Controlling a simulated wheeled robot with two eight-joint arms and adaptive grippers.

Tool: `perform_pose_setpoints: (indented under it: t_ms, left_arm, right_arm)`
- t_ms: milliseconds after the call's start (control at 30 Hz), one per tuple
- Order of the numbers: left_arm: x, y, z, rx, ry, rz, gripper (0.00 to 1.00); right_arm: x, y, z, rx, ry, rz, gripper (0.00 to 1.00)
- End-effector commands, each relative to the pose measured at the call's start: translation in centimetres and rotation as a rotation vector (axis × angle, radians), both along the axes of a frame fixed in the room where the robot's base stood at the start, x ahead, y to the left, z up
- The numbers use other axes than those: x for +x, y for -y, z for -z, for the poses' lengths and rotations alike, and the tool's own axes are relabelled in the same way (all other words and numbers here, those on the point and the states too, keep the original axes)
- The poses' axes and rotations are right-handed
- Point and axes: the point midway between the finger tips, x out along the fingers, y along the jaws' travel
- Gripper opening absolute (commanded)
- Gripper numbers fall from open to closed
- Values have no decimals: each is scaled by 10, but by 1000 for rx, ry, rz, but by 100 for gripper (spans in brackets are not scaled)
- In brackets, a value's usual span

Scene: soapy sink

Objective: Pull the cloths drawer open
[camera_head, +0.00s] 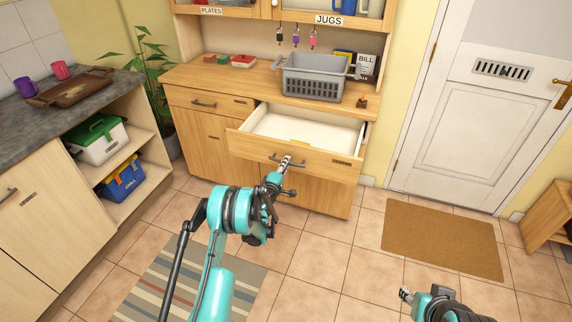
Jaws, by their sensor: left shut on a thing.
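The open drawer (305,130) sticks out of the upper right of the wooden dresser, its pale inside showing. The drawer front has a dark bar handle (272,158) and a label too small to read. My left gripper (286,162) is at the handle and shut on it; the fingers partly hide the grip. My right gripper (405,294) is low at the bottom right, away from the dresser, and too small to tell open or shut.
A closed drawer (207,102) sits left of the open one. A grey basket (313,78) stands on the dresser top (215,75). A counter (50,115) with a brown tray is at the left. The floor between the striped rug (160,285) and brown doormat (440,238) is clear.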

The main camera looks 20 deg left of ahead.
Motion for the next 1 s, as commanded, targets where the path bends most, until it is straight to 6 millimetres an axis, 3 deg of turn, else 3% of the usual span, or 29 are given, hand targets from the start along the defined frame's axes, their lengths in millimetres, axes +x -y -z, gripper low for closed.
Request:
perform_pose_setpoints:
  t_ms: [233,267,333,667,1000]
  left_arm:
    - [0,0,0,-1,0,-1,0]
    - [0,0,0,-1,0,-1,18]
    - [0,0,0,-1,0,-1,34]
    - [-2,0,0,0,0,-1,34]
    - [-54,-3,0,0,0,-1,34]
  right_arm:
    - [0,0,0,0,0,0,40]
    - [0,0,0,0,0,0,40]
    - [0,0,0,0,0,0,40]
    - [0,0,0,0,0,0,40]
    - [0,0,0,0,0,0,40]
